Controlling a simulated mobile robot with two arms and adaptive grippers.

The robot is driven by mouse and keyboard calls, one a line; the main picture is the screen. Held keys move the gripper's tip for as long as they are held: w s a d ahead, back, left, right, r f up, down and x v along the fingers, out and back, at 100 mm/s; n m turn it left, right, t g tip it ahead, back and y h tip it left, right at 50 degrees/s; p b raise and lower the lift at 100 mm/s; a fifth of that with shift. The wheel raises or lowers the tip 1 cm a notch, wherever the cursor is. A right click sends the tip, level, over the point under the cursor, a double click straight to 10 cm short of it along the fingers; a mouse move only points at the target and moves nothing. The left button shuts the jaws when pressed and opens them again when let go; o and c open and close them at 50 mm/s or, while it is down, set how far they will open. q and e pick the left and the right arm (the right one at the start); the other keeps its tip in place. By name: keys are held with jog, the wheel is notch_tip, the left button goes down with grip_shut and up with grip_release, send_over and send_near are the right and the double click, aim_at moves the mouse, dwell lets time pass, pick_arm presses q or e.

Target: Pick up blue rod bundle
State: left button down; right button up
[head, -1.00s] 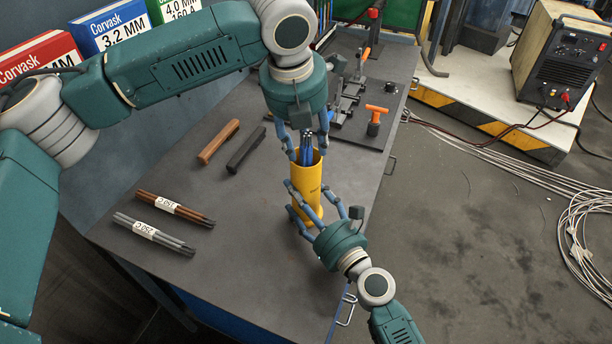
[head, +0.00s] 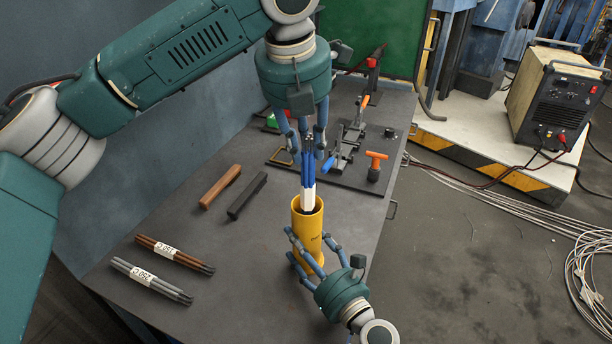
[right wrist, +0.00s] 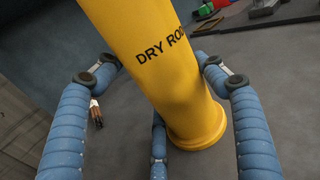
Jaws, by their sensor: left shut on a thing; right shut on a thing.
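The blue rod bundle (head: 308,178) stands upright above the mouth of the yellow canister (head: 307,218), with a white band near its lower part. Its lower end is at or just inside the canister's mouth. My left gripper (head: 306,150) is above the canister, its fingers shut on the bundle's upper part. My right gripper (head: 312,262) is shut around the canister's lower body. In the right wrist view the canister (right wrist: 165,65) shows the letters "DRY ROD", with the blue fingers on both sides of it.
A brown rod bundle (head: 172,253) and a grey one (head: 150,280) lie at the table's front left. A brown bar (head: 220,187) and a black bar (head: 246,196) lie left of the canister. A clamp fixture (head: 345,145) stands behind.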

pick_arm(q)
notch_tip(320, 180, up, 17)
jog(key=shift+f, duration=2.25)
pick_arm(e)
jog(key=o, duration=1.6)
jog(key=shift+s+d, duration=0.1)
